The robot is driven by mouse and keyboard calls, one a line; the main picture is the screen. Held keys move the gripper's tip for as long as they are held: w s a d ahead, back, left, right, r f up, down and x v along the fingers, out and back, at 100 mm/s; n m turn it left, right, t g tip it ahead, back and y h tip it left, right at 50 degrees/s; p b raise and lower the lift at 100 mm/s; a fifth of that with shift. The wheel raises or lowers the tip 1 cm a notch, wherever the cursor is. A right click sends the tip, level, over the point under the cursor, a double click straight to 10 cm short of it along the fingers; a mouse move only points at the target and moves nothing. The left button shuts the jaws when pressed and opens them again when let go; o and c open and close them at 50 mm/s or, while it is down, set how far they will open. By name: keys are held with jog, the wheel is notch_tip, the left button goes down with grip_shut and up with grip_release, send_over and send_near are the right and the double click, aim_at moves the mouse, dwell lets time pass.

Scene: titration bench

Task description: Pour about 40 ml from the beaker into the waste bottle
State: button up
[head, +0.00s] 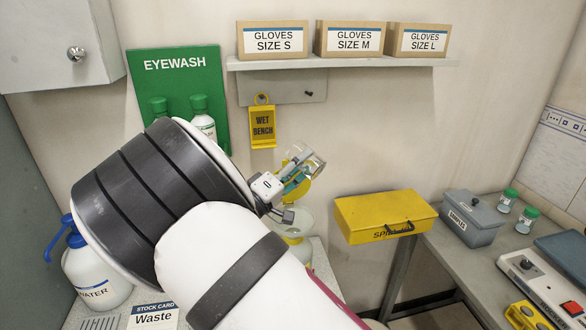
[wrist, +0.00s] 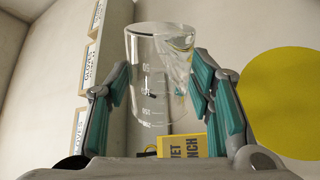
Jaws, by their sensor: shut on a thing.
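My gripper (head: 293,178) is shut on a clear glass beaker (wrist: 155,85), with a teal finger pad on either side of it. The beaker has white graduation marks. In the head view the beaker (head: 312,163) is tilted. Some clear liquid appears to lie toward its upper right in the wrist view. The level cannot be read. A pale, rounded bottle (head: 300,222) with a yellow label stands below my gripper, partly hidden by my arm; it may be the waste bottle. I cannot see whether any liquid is leaving the beaker.
A yellow disc (wrist: 283,102) lies behind the fingers. A yellow WET BENCH sign (head: 262,126) hangs on the wall. A Waste stock card (head: 153,317) and water bottle (head: 95,272) are at left. A yellow spill box (head: 385,216) stands right. Glove boxes (head: 350,39) sit on a shelf.

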jog(key=shift+r+n, duration=0.25)
jog(key=shift+n, duration=0.55)
jog(key=shift+s+r+n+t, duration=0.1)
jog(key=shift+r+n+t, duration=0.1)
jog(key=shift+n+t, duration=0.15)
jog(key=shift+d+p, duration=0.1)
jog(key=shift+p, duration=0.2)
jog(key=shift+s+d+n+y, duration=0.25)
jog(key=shift+s+d+y, duration=0.05)
jog(key=shift+d, duration=0.25)
jog(key=shift+s+d+r+n+t+p, duration=0.15)
jog(key=shift+n+t+p, duration=0.1)
jog(key=shift+n+p, duration=0.2)
jog(key=shift+w+a+r+n+t+y+p, duration=0.15)
jog(key=shift+r+n+y+p, duration=0.15)
jog(key=shift+n, duration=0.6)
jog(key=shift+w+a+r+n+t+y+p, duration=0.15)
jog(key=shift+n+y+p, duration=0.2)
jog(key=shift+n, duration=0.5)
